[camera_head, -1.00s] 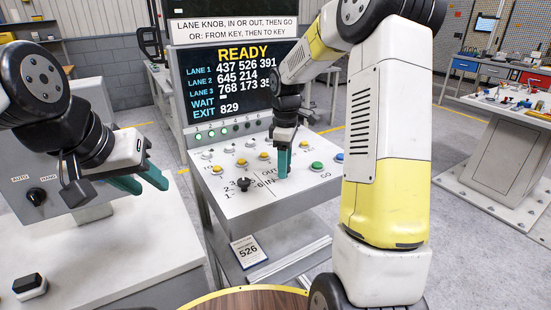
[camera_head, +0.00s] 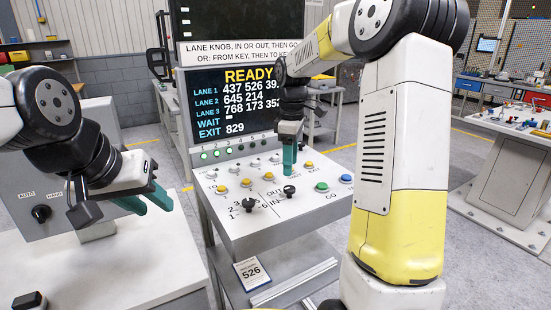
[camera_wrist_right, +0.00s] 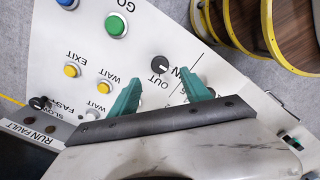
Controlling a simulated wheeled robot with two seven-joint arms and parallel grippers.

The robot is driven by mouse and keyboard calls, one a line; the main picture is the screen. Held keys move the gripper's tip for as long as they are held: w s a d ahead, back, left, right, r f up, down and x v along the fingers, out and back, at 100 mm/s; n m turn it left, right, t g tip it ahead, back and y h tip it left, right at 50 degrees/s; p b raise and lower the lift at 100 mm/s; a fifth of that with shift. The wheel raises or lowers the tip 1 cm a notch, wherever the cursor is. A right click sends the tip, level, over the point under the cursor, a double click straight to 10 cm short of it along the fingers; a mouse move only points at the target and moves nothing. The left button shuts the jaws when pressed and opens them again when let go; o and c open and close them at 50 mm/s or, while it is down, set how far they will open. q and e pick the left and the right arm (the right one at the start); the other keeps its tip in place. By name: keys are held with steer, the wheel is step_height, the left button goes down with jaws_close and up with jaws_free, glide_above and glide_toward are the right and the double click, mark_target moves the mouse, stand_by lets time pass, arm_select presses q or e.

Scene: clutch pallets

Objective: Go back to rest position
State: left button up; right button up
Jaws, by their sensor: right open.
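My right gripper (camera_head: 289,166) hangs, fingers down, above the sloped white control panel (camera_head: 235,215). Its teal fingers are apart and empty in the right wrist view (camera_wrist_right: 160,94). The black in/out knob (camera_head: 283,204) stands on the panel below and in front of the fingertips; it also shows in the right wrist view (camera_wrist_right: 160,64), clear of both fingers.
The screen (camera_head: 235,104) behind the panel reads READY. A lane knob (camera_head: 249,204), yellow and white buttons, a green button (camera_head: 321,188) and a blue button (camera_head: 346,179) sit on the panel. A card marked 526 (camera_head: 251,272) is below it.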

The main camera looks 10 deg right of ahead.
steer(key=s+a+r+m+t+y, duration=0.1)
steer(key=s+r+m+t, duration=0.2)
steer(key=s, duration=0.9)
steer(key=s+a+r+m+t+y, duration=0.1)
steer(key=s+r+m+t, duration=0.2)
steer(key=s+m, duration=0.6)
steer(key=s, duration=0.3)
steer(key=shift+s+r+m, duration=0.2)
steer(key=shift+r+m, duration=0.05)
steer(key=shift+m, duration=0.05)
